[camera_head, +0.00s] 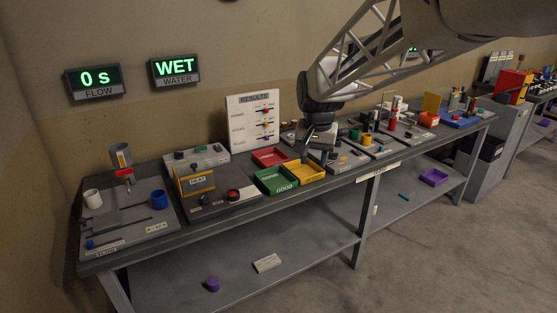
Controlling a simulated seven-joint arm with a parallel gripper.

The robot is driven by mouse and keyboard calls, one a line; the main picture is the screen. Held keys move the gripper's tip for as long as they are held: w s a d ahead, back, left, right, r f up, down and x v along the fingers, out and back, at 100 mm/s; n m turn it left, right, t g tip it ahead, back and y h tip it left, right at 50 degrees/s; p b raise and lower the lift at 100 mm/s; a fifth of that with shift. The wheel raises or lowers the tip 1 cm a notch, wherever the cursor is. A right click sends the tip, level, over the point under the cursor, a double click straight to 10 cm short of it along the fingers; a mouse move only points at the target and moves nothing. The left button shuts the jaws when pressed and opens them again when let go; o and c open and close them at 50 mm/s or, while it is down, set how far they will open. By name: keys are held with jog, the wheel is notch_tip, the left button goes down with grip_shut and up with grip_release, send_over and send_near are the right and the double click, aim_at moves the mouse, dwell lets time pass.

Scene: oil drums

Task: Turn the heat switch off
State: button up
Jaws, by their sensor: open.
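A yellow frame with a sign that reads HEAT (197,181) stands on a dark panel (222,205) at the left part of the workbench. A red round button (233,195) sits on the right of that panel. A small dark part, perhaps a switch (202,199), sits at its front left; I cannot tell which part is the heat switch or its position. My gripper (307,152) points down above the bench, to the right of the panel and behind the yellow tray. It is open, with nothing visible in it, and is well apart from the HEAT sign.
A flow station (130,220) with white and blue cups is at the left. Wall displays read 0 S and WET.

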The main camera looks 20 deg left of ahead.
jog(key=w+a+f, duration=0.3)
jog(key=w+a, duration=0.1)
jog(key=a, duration=0.6)
jog(key=w+a+f, duration=0.4)
jog(key=a, duration=0.5)
jog(key=g, duration=0.1)
send_over(204, 196)
notch_tip(204, 196, down, 11)
jog(key=shift+w+r, duration=0.1)
jog(key=shift+r, duration=0.1)
jog(key=shift+a, duration=0.1)
jog(key=shift+f, duration=0.1)
jog(key=shift+f, duration=3.85)
grip_shut()
